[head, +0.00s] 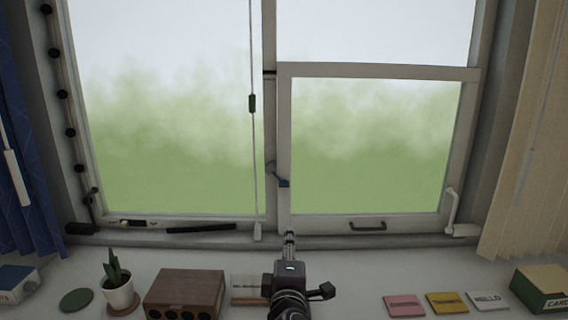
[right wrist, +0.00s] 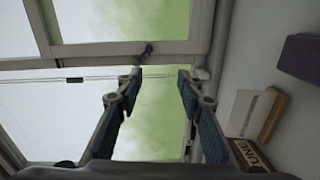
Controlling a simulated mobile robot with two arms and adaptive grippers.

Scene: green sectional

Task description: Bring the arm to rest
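My right gripper (head: 289,238) is in the lower middle of the head view, above the windowsill and in front of the window's centre post, pointing at the window. In the right wrist view the gripper (right wrist: 160,74) has its two fingers apart with nothing between them, so it is open and empty. The handle (right wrist: 143,52) also shows just beyond the left fingertip in the right wrist view; the exact gap cannot be told. My left gripper is not in view.
A blind cord (head: 254,150) hangs left of the centre post. Curtains flank the window.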

